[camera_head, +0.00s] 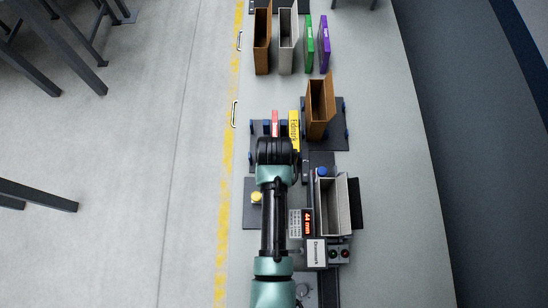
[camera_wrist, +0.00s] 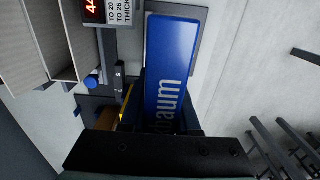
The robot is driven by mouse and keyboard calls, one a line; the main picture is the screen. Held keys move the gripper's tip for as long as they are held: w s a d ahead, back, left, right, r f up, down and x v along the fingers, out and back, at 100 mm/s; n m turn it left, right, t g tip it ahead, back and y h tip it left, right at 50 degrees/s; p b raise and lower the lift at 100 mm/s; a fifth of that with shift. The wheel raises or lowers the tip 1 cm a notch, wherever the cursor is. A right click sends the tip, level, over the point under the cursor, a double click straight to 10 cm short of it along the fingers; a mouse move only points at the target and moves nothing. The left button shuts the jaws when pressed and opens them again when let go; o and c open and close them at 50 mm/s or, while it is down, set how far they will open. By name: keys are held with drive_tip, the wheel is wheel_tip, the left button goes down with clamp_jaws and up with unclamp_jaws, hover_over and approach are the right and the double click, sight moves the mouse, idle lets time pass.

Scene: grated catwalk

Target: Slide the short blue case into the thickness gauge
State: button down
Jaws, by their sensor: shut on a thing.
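My gripper (camera_wrist: 172,122) is shut on a blue case (camera_wrist: 172,60) with white lettering ending in "aum". The case extends away from the dark jaws over a dark plate. In the head view my arm hides the case and fingertips. The thickness gauge shows a red-lit display (camera_head: 307,222) reading "44 mm", beside a printed list of thickness ranges. This display also shows at the top left of the wrist view (camera_wrist: 93,9), to the left of the case. I cannot tell whether the case touches the gauge.
Red (camera_head: 275,118) and yellow (camera_head: 294,125) cases and a brown open box (camera_head: 320,108) stand beyond my wrist. Brown, grey, green and purple upright items stand at the far end.

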drive_tip(key=shift+w+a+f+b, duration=0.1)
drive_tip(key=shift+a+f+b, duration=0.05)
drive_tip(key=shift+f+b, duration=0.6)
wheel_tip(320, 180, down, 4)
drive_tip(key=b, duration=0.3)
drive_tip(key=shift+r, duration=0.25)
drive_tip(key=shift+r, duration=0.1)
drive_tip(key=shift+p, duration=0.4)
drive_tip(key=shift+f, duration=0.2)
idle(0.7)
drive_tip(key=shift+f+b, duration=2.05)
drive_tip(key=shift+f, duration=0.5)
drive_tip(key=shift+c, duration=0.8)
unclamp_jaws()
drive_tip(key=shift+r, duration=0.1)
